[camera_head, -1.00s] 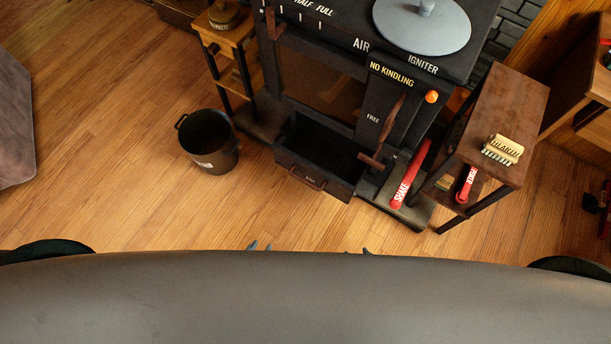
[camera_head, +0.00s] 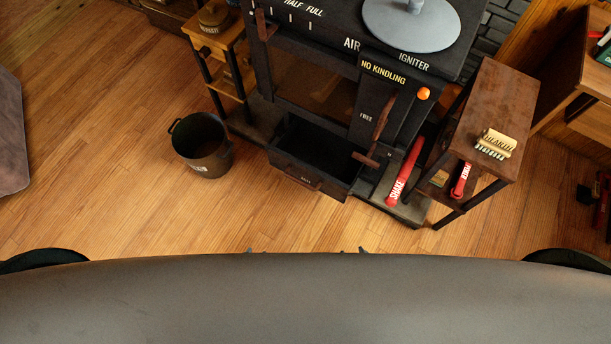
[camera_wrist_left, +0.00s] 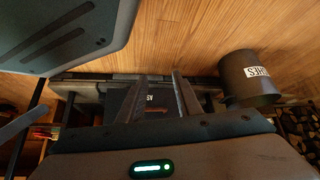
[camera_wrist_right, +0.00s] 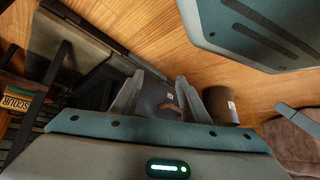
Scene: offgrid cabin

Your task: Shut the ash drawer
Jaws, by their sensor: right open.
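The ash drawer (camera_head: 285,166) sticks out open at the bottom of the dark stove, its handle (camera_head: 318,184) on the front face. My left gripper (camera_head: 250,250) and right gripper (camera_head: 363,250) show only as tips over my body's edge, on the near side of the drawer and apart from it. In the left wrist view, my left gripper (camera_wrist_left: 159,78) has its fingers apart, with the dark drawer front (camera_wrist_left: 152,106) beyond. In the right wrist view, my right gripper (camera_wrist_right: 160,76) is open and empty, with the drawer front (camera_wrist_right: 152,98) beyond its fingers.
A dark bucket (camera_head: 202,147) stands on the floor left of the drawer. A red shaker handle (camera_head: 405,174) and a small side table (camera_head: 500,90) stand right. A wooden stand (camera_head: 222,42) is left of the stove. The floor before the drawer is clear.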

